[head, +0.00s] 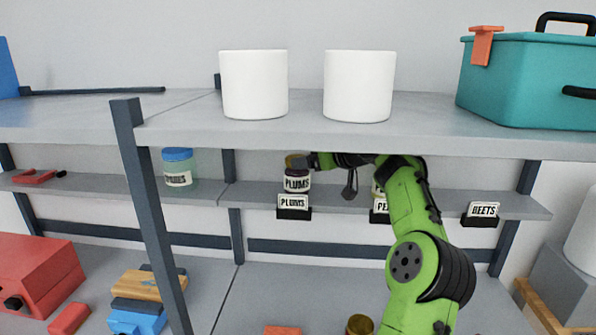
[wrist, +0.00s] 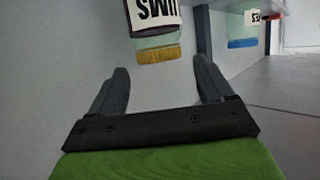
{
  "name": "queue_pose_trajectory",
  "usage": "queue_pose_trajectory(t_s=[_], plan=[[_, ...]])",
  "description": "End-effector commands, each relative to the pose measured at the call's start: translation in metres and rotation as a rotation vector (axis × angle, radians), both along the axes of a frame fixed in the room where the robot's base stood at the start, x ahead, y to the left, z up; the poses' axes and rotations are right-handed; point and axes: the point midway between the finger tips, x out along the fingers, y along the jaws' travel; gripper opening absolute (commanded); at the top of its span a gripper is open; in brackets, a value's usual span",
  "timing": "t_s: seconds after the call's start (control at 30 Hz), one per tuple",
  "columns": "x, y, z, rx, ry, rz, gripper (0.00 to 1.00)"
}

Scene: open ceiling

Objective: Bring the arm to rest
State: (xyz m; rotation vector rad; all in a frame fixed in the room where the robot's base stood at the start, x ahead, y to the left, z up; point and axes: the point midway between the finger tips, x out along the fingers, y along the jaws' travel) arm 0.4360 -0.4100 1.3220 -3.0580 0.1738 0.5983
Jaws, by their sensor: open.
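My green arm reaches up from the lower right in the head view and bends left under the upper shelf. My gripper (head: 313,161) is at the right side of the plums jar (head: 297,183), close to its gold lid. The jar stands upright on the middle shelf behind a "PLUMS" label (head: 293,203). In the wrist view my gripper (wrist: 161,72) is open, with nothing between its fingers. The plums jar (wrist: 154,22) shows upside down there, beyond the fingertips. In the head view the fingers are small and partly hidden, so I cannot tell whether they touch the jar.
Two white canisters (head: 254,85) (head: 359,86) and a teal toolbox (head: 527,80) stand on the upper shelf (head: 300,135). A blue-lidded jar (head: 178,168) and a "BEETS" label (head: 482,212) are on the middle shelf (head: 240,194). Another jar is partly behind my arm.

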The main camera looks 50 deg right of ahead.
Motion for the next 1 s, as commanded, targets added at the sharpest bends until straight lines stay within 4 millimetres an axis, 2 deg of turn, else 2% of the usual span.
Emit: queue_pose_trajectory(t_s=[0.1,0.23,1.0], plan=[[-0.021,0.002,0.008,-0.001,0.000,-0.001,0.81],[-0.031,0.004,0.013,0.000,0.001,0.001,0.81],[-0.032,0.004,0.014,0.000,0.001,0.001,0.81]])
